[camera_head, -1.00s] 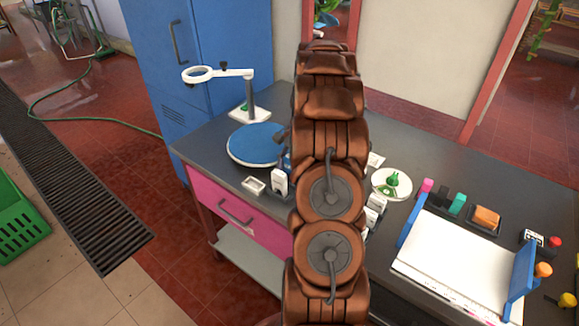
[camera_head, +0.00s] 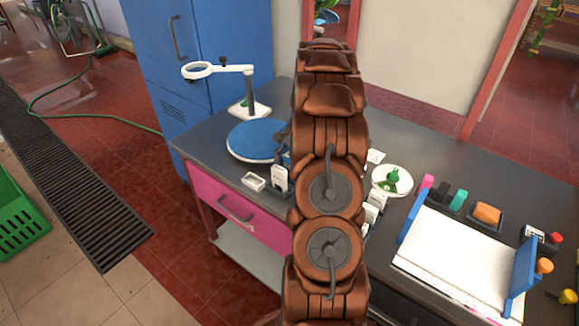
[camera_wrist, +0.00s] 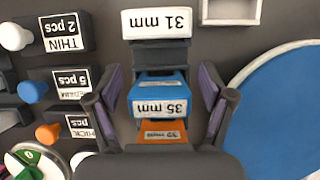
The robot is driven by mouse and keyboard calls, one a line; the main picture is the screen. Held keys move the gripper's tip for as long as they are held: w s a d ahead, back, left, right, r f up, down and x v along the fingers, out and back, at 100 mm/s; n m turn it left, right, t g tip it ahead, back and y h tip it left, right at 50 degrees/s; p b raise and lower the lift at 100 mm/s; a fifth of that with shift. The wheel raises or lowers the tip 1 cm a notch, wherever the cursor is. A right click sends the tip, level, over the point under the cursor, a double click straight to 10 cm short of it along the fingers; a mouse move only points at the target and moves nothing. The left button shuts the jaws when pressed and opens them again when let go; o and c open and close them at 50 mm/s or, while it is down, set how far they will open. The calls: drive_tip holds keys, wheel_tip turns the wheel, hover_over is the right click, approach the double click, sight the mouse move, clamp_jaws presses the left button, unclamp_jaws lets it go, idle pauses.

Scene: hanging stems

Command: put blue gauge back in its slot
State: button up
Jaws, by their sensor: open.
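In the wrist view, a blue gauge (camera_wrist: 160,96) marked 35 mm lies between the fingers of my gripper (camera_wrist: 160,93). The fingers are spread with a gap on each side of it. A white gauge (camera_wrist: 157,22) marked 31 mm stands above it in the picture, and an orange gauge (camera_wrist: 160,132) below it. They form one row, with dark holder parts (camera_wrist: 160,53) between them. I cannot tell whether the blue gauge is seated in a slot. In the head view my arm hides the blue gauge and most of my gripper.
A blue round disc (camera_head: 254,140) and a magnifier stand (camera_head: 248,98) are at the back left of the dark bench. A small white open tray (camera_head: 253,182) lies near the front edge. A white plate (camera_head: 391,180) and a blue-ended rack (camera_head: 460,254) are to the right.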

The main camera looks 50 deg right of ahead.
drive_tip(key=v, duration=1.2)
drive_tip(key=shift+a, duration=0.1)
drive_tip(key=s+a+r+n+g+h, duration=0.15)
drive_tip(key=a+r+n, duration=0.25)
drive_tip(key=a, duration=0.9)
drive_tip(key=s+a+r+n+h, duration=0.1)
drive_tip(key=s+a+r+n, duration=0.2)
drive_tip(key=a, duration=1)
drive_tip(key=s+a+f+n+h, duration=0.1)
drive_tip(key=s+a+f+n, duration=0.1)
drive_tip(key=s+a+n, duration=0.3)
drive_tip(key=s+a+f+n+h, duration=0.1)
drive_tip(key=s+a+n, duration=0.4)
drive_tip(key=s, duration=0.9)
drive_tip(key=a+f, duration=0.1)
drive_tip(key=a, duration=0.2)
drive_tip(key=shift+s+f, duration=0.2)
drive_tip(key=shift+s, duration=0.1)
